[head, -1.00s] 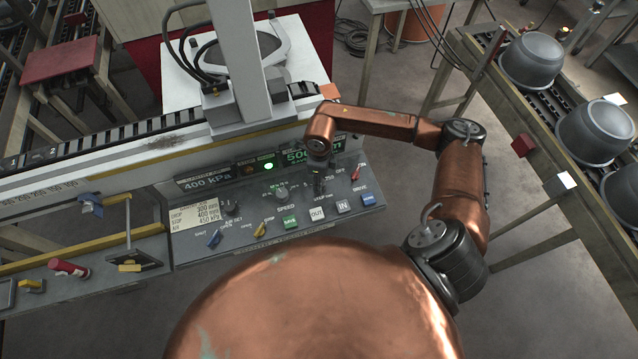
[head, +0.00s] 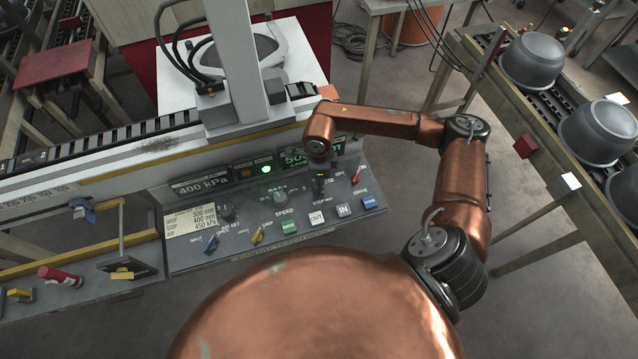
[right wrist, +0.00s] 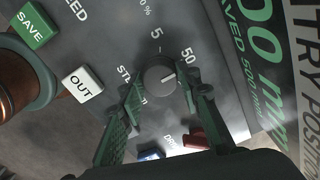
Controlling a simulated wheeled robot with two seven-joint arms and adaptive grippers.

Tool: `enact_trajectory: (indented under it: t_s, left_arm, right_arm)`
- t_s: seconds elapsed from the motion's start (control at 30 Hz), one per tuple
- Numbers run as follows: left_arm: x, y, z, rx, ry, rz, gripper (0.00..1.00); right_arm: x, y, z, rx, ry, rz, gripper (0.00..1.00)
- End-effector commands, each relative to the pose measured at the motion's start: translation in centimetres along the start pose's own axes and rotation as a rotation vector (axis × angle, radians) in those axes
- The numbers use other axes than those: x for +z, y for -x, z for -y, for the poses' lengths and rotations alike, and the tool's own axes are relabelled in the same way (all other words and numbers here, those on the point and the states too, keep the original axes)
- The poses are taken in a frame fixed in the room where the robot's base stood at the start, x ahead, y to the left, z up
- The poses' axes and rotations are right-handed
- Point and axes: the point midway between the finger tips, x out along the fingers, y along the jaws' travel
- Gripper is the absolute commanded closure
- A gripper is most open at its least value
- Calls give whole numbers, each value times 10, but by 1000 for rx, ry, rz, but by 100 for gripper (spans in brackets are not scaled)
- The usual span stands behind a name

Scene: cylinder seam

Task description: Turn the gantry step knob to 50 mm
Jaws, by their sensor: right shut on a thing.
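The gantry step knob (right wrist: 158,74) is a small dark grey round knob on the grey control panel (head: 190,256). In the right wrist view its white pointer line aims to the right, near the printed "50"; whether it is exactly on that mark I cannot tell. A "5" is printed above it. My right gripper (right wrist: 160,88) has its green fingers on either side of the knob and is shut on it. In the head view this gripper (head: 319,182) points down at the panel and hides the knob. My left gripper is not in view.
Close by are the OUT button (right wrist: 82,83), the green SAVE button (right wrist: 32,28), a red switch (right wrist: 196,137) and the blue DRIVE button (head: 370,202). The green position display (head: 298,159) is partly hidden by my arm. Metal pots (head: 541,60) stand on a conveyor at right.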

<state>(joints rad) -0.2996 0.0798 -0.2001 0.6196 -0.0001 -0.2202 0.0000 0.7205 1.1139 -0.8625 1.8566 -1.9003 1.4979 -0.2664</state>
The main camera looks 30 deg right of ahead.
Motion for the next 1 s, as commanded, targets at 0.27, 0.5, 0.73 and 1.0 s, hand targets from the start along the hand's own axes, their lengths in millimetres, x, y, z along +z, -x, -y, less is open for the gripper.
enact_trajectory:
  t_s: [0.27, 0.5, 0.73, 1.0]
  left_arm:
    - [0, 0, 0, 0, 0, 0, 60]
    - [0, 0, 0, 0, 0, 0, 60]
    - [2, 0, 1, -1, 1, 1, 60]
    - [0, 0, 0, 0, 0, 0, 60]
  right_arm:
    - [0, 0, 0, 0, -1, 1, 54]
    - [0, 0, 0, 0, -1, 0, 51]
    - [0, 14, 1, -4, -1, 1, 51]
    - [0, 69, 1, -4, 0, 1, 51]
